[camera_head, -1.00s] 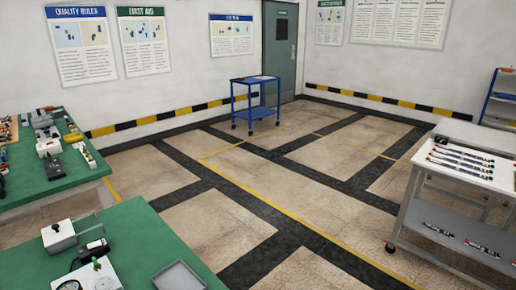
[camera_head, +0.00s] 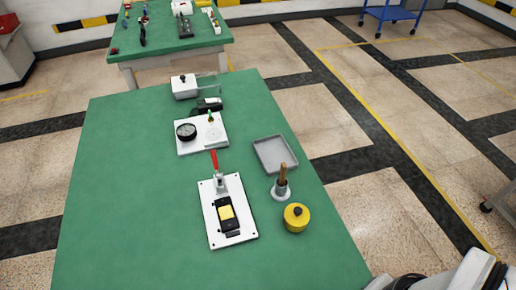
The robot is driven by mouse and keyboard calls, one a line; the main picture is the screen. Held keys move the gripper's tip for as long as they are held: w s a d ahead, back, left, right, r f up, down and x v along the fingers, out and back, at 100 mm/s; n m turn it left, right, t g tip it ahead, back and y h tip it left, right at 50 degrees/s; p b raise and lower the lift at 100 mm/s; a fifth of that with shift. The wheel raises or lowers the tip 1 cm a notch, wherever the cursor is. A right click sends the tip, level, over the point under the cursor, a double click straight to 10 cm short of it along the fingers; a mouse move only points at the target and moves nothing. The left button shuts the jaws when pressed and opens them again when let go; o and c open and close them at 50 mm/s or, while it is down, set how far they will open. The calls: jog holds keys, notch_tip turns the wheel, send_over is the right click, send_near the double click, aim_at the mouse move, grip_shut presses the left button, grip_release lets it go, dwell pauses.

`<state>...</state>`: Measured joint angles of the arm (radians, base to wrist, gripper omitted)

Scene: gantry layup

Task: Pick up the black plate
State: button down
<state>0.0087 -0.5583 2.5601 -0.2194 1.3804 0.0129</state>
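A flat black rectangular piece (camera_head: 233,224), which looks like the black plate, lies on a white base board (camera_head: 216,238) on the green table. A yellow block (camera_head: 226,212) sits on or in its upper part, hiding some of it. A toggle clamp with a red handle (camera_head: 214,160) stands at the far end of the same board; I cannot tell whether it presses on the piece. White and black parts at the bottom right edge look like my arm. My gripper's fingertips do not show.
Right of the board stand a yellow lidded pot (camera_head: 296,217) and a brush in a holder (camera_head: 281,188). Behind are a grey tray (camera_head: 275,154), a white board with a dial gauge (camera_head: 186,131), a dark handheld device (camera_head: 209,104) and a white box (camera_head: 185,87). The table's left side is clear.

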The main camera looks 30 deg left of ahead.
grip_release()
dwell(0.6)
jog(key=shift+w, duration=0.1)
